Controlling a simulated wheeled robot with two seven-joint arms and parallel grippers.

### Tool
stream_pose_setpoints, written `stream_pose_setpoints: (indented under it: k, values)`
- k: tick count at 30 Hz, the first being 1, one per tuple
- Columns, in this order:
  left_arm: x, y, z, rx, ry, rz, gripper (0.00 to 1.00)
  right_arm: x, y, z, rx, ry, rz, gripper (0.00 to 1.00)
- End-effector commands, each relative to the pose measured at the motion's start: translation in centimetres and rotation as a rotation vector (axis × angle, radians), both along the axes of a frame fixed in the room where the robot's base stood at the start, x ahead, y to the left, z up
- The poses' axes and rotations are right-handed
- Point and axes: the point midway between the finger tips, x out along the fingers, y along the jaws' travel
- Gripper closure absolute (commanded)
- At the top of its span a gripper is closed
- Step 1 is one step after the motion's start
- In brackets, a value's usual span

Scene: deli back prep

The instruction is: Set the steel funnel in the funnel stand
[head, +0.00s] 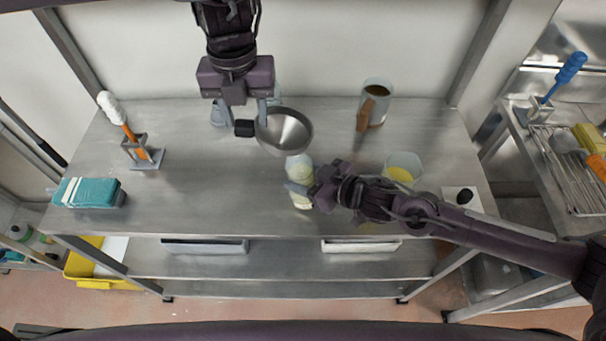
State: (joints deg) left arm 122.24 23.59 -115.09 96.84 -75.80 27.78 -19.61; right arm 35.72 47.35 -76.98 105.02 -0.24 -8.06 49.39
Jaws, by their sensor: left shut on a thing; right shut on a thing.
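The steel funnel (284,131) is a wide grey cone, seen from above over the back middle of the table. My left gripper (244,115) comes down from the top and is shut on the funnel's black grip (244,129), left of the cone. My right gripper (299,193) reaches in from the right and is shut on a pale yellow bottle (299,168), just below the funnel in the picture. The gripper hides part of the bottle. I cannot pick out a funnel stand with certainty; a small metal stand (146,156) at the left holds an orange-handled brush (125,128).
A teal sponge-like block (88,192) lies at the table's left front. A clear jar with brown contents (378,93) stands at the back right, and a cup with yellow contents (403,166) is behind my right forearm.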

Motion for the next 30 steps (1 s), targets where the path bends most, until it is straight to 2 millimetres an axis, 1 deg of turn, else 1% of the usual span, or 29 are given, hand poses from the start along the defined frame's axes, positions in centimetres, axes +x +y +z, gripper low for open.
stream_pose_setpoints:
  k: [1, 11, 24, 30]
  values:
    - [0.0, 0.0, 0.1, -0.001, -0.001, 0.000, 1.00, -0.4, -0.2, -0.9, -0.014, 0.015, 0.002, 0.82]
    - [0.1, -0.2, 0.4, -0.004, -0.003, -0.002, 1.00, -0.5, 0.0, -0.8, -0.012, 0.015, 0.004, 0.82]
    - [0.1, -0.2, 4.8, -0.005, -0.004, -0.001, 1.00, -0.5, 0.1, -0.7, -0.009, 0.015, 0.008, 0.82]
    - [0.0, -0.2, 6.3, -0.004, -0.003, -0.003, 1.00, -0.6, 0.2, -0.7, -0.007, 0.015, 0.009, 0.82]
